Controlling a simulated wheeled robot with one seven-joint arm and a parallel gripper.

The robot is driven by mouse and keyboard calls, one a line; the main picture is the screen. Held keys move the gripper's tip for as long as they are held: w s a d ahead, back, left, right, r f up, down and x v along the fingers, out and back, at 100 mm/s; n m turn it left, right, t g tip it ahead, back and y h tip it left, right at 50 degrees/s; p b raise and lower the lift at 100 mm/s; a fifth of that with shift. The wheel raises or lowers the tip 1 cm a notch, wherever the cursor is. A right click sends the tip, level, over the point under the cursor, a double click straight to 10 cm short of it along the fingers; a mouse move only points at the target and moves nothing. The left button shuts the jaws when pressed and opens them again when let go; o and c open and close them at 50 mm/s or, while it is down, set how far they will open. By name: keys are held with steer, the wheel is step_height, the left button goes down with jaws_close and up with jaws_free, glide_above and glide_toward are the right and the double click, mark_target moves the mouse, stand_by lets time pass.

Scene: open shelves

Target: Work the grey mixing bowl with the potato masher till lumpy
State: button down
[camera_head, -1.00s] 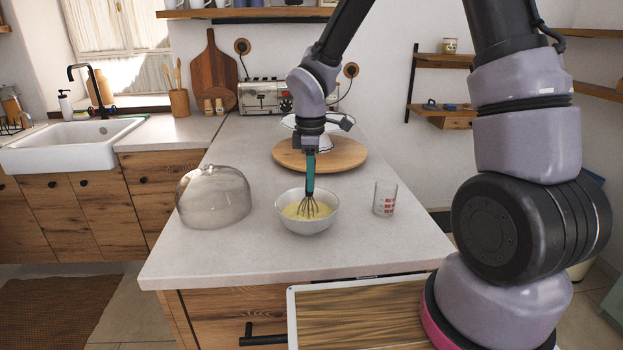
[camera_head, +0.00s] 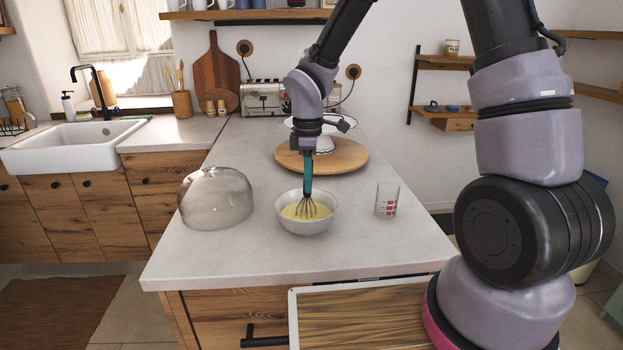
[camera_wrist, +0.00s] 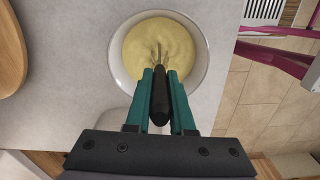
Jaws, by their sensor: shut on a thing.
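A pale grey-white bowl (camera_head: 306,226) with a smooth-looking yellow mixture (camera_head: 322,211) stands on the counter. It also fills the top middle of the wrist view (camera_wrist: 117,70). My gripper (camera_head: 308,188) is above the bowl, pointing down, its teal fingers shut on the black handle of a tool (camera_wrist: 159,105). The tool has thin wire loops and looks like a whisk (camera_head: 306,207), not a potato masher. Its wires are in the mixture, near the middle of the bowl, and their lower ends are hidden. No potato masher is in view.
A clear glass dome (camera_head: 215,198) stands left of the bowl, and a measuring cup (camera_head: 387,200) with red marks to its right. Behind are a round wooden board (camera_head: 350,156) with a white stand and a toaster (camera_head: 262,98). The counter's front is clear.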

steer(key=shift+s+a, duration=0.1)
steer(key=shift+s, duration=0.2)
steer(key=shift+d+f, duration=0.1)
steer(key=shift+d, duration=0.45)
stand_by(0.6)
steer(key=shift+d, duration=0.2)
